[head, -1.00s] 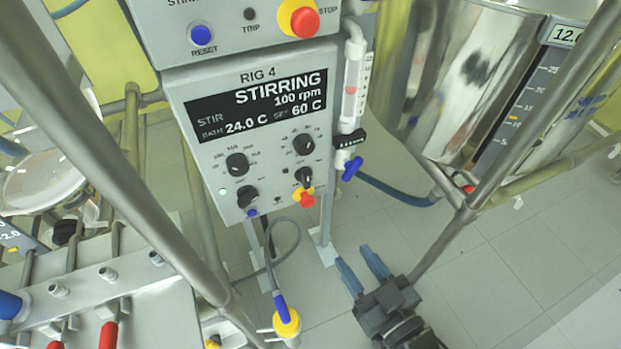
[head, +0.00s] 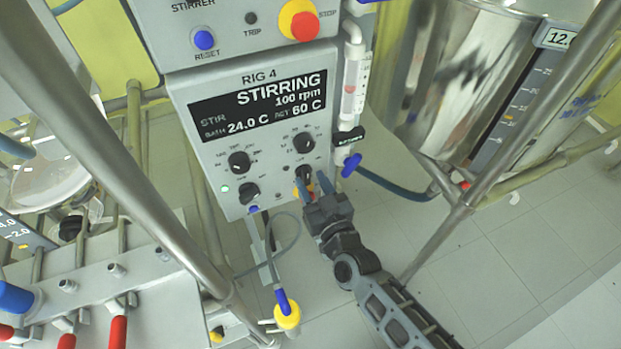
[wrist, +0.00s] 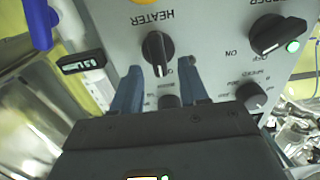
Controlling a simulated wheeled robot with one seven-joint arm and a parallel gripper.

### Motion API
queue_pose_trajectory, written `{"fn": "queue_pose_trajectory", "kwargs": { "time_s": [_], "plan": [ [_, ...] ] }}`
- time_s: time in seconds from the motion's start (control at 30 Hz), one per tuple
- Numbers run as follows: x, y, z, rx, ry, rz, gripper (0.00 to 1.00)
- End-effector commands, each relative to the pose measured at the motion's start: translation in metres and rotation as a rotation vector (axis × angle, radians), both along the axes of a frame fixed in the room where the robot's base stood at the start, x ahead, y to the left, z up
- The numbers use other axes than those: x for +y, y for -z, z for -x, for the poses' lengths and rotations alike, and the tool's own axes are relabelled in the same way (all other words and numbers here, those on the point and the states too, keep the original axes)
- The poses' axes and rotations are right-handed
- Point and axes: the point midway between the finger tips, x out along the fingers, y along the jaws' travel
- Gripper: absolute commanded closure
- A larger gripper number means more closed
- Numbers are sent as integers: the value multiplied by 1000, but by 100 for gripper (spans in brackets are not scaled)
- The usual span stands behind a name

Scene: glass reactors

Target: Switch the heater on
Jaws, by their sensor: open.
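The heater switch (wrist: 157,50) is a black knob with a pale pointer line, under the upside-down word HEATER in the wrist view. My gripper (wrist: 160,68) is open, with one blue finger on each side of the knob's lower part. I cannot tell whether the fingers touch it. In the head view my gripper (head: 312,182) is at the lower right of the grey control box (head: 225,160), largely covering the heater switch there. A small lamp (head: 285,168) beside it looks dark. The display (head: 256,105) reads STIRRING, 100 rpm, bath 24.0 C, set 60 C.
The other switch (wrist: 278,35) sits turned beside a lit green lamp (wrist: 293,46). Dials (head: 304,143) and (head: 239,162) are close above. A blue-handled valve (head: 351,165) is just right of my gripper. Metal frame poles (head: 165,220) and a steel vessel (head: 465,75) flank the box.

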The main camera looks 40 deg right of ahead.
Motion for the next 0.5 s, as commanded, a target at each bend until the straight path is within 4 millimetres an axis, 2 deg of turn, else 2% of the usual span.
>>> {"fn": "queue_pose_trajectory", "kwargs": {
  "time_s": [0.13, 0.43, 0.5],
  "plan": [
    [-2, 0, -11, 1, 0, 1, 56],
    [-3, 0, -13, 0, 0, 1, 56],
    [-3, 0, -13, 0, 0, 1, 63]
  ]
}}
